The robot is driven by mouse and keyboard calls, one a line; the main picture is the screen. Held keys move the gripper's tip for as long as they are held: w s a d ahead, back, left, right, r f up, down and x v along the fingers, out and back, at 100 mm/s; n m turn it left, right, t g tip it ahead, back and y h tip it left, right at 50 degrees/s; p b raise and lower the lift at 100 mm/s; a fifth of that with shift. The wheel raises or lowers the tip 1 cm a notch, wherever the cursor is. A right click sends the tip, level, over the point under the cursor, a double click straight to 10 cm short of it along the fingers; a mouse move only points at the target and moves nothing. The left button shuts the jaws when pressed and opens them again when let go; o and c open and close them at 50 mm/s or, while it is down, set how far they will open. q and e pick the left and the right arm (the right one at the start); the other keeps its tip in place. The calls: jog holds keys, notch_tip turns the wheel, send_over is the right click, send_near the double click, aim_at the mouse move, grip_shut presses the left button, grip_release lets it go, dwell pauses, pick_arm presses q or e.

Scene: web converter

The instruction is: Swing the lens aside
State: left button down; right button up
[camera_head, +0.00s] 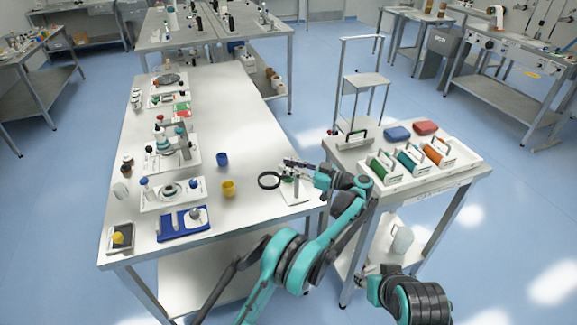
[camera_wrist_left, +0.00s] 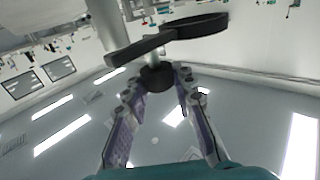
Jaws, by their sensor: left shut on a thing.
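The lens is a round magnifier in a black ring (camera_head: 269,180) on a small stand with a white base (camera_head: 294,192), near the right edge of the long table. In the left wrist view the black ring (camera_wrist_left: 196,25) and its flat arm cross the upper middle, beside a pale post (camera_wrist_left: 107,25). My left gripper (camera_head: 292,164) reaches in from the right, over the stand. In the wrist view its fingertips (camera_wrist_left: 160,76) are shut on a black round knob (camera_wrist_left: 157,79) below the lens arm. My right gripper is not seen; only part of that arm shows at the lower right.
A yellow cup (camera_head: 228,188) and a blue cup (camera_head: 222,159) stand left of the lens. Other instruments line the left side of the long table (camera_head: 235,110). A side table to the right holds a white tray (camera_head: 405,180) of colored items. The table's middle is clear.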

pick_arm(q)
jog(key=c, duration=1.2)
grip_release()
jog(key=shift+d, duration=0.15)
jog(key=v, duration=1.1)
jog(key=shift+s+d, duration=0.15)
jog(key=shift+d, duration=0.2)
